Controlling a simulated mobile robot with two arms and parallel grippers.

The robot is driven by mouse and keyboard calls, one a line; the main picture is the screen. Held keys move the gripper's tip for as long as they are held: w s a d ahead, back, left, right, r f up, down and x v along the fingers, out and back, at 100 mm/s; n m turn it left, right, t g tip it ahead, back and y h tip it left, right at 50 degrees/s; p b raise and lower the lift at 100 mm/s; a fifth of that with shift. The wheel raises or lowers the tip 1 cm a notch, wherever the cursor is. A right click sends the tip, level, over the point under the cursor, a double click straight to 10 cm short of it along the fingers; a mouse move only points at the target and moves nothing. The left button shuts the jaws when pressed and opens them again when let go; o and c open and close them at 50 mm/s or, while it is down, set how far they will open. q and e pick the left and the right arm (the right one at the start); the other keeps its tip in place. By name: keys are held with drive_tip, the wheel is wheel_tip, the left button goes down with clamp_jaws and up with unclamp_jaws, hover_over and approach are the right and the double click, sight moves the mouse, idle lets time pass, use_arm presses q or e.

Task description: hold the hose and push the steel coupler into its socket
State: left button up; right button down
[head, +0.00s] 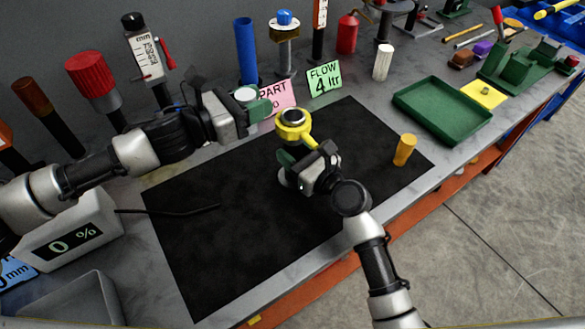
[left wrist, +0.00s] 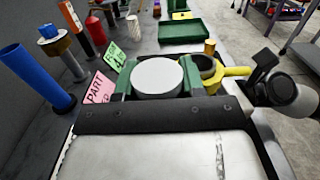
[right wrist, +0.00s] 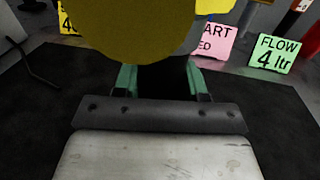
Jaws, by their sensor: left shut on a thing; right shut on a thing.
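A pale round steel coupler (left wrist: 158,76) sits between the green fingers of my left gripper (head: 256,101), which is shut on it. In the head view the coupler (head: 246,94) shows as a light disc. A yellow collar (head: 294,131) with a round socket opening faces up, to the right of and below the left gripper; it also shows in the left wrist view (left wrist: 232,71). My right gripper (head: 305,160) is shut on a black piece under the collar, seemingly the hose (right wrist: 163,75). The coupler and collar look close but apart. The hose's lower part is hidden.
Pink (head: 275,95) and green (head: 324,80) cards stand behind. A green tray (head: 443,110) lies right. Several upright posts line the back.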

use_arm(q)
drive_tip(key=shift+m+g+h, duration=0.4)
drive_tip(key=shift+m+g, duration=0.1)
drive_tip(key=shift+g, duration=0.1)
drive_tip(key=shift+s+a+f, duration=0.1)
drive_tip(key=shift+s+f, duration=0.4)
drive_tip(key=shift+f, duration=2.2)
drive_tip(key=shift+s+a+f, duration=0.1)
drive_tip(key=shift+s+f, duration=0.35)
drive_tip(key=shift+f, duration=2.3)
drive_tip(key=shift+s+a+f, duration=0.1)
drive_tip(key=shift+s+f, duration=0.4)
drive_tip(key=shift+f, duration=2.2)
drive_tip(key=shift+f, duration=0.2)
drive_tip(key=o, duration=1)
